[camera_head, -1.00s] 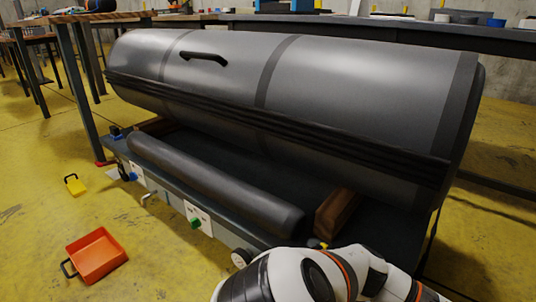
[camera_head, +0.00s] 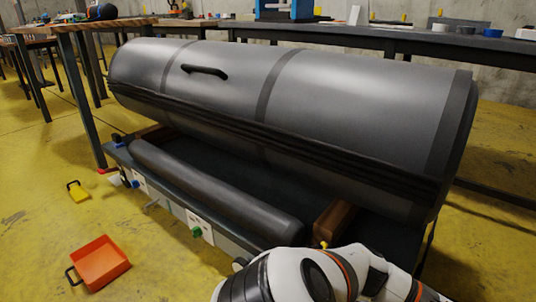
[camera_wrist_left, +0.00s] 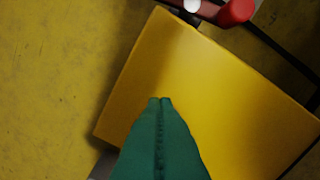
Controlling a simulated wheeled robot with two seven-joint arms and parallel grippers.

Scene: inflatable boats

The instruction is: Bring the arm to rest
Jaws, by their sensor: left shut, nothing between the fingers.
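My left gripper (camera_wrist_left: 160,101) shows in the left wrist view with its two green fingers together and nothing between them. The fingertips overlie a flat yellow surface (camera_wrist_left: 215,85) of a box-like thing; I cannot tell whether they touch it. The left gripper is not in the head view. In the head view a white arm link of mine with an orange ring crosses the bottom right. The right gripper is out of view.
A large grey inflatable boat roll (camera_head: 330,115) lies on a low dark bench, with a thinner black roll (camera_head: 215,190) before it. An orange tray (camera_head: 100,262) and a small yellow tray (camera_head: 78,191) lie on the yellow floor. A red-ended part (camera_wrist_left: 237,12) sits beyond the yellow surface.

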